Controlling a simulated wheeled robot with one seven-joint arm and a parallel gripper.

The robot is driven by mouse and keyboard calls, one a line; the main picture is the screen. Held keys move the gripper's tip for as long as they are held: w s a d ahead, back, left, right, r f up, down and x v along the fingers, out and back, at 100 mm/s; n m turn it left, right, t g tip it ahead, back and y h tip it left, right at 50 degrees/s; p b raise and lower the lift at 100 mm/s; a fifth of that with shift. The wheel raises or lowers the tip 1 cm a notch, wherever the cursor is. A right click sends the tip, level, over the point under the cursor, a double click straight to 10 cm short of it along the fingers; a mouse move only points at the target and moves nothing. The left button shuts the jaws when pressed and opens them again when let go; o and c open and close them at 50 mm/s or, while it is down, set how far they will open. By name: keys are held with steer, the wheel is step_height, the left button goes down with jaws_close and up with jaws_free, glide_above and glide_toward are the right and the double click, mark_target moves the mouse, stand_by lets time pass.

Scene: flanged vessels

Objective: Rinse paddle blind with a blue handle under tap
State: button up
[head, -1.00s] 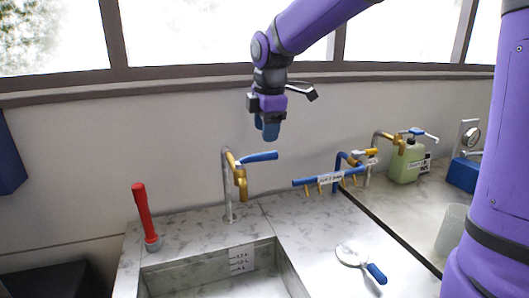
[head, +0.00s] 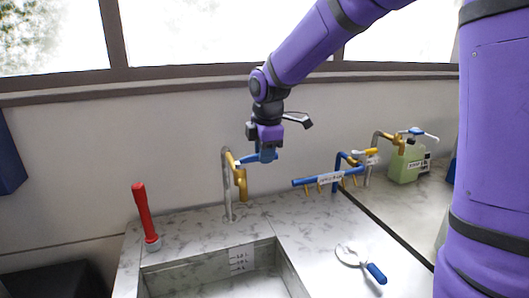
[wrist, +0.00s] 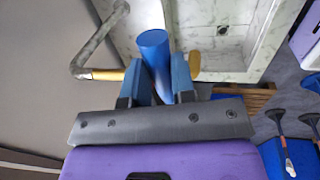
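The paddle blind (head: 349,256) lies flat on the counter right of the sink, its round grey-white end toward the back left and its blue handle (head: 376,273) toward the front right. The tap (head: 227,185) stands behind the sink, with a brass spout and a blue lever. My gripper (head: 266,157) points down at the lever, which it partly hides in the head view. In the wrist view, the blue lever (wrist: 155,50) runs between the two blue fingers (wrist: 160,85). The fingers are apart on either side of it; firm contact is not clear. The paddle blind is not in my grip.
The sink (head: 205,270) is open in front of the tap. A red-handled tool (head: 143,212) stands at its left. A blue pipe with brass outlets (head: 320,181), another brass tap (head: 383,140) and a green bottle (head: 404,163) are at the right.

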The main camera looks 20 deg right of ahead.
jaws_close()
steer(key=shift+s+a+m+h, duration=0.15)
steer(key=shift+s+m, duration=0.35)
steer(key=shift+m, duration=0.35)
steer(key=shift+s+a+m+h, duration=0.15)
steer(key=shift+s+m, duration=0.3)
steer(key=shift+m, duration=0.4)
steer(key=shift+d, duration=0.1)
steer(key=o, duration=0.7)
jaws_free()
step_height(320, 180, up, 11)
steer(key=s, duration=0.2)
steer(key=shift+a+f, duration=0.15)
steer(key=shift+a, duration=0.15)
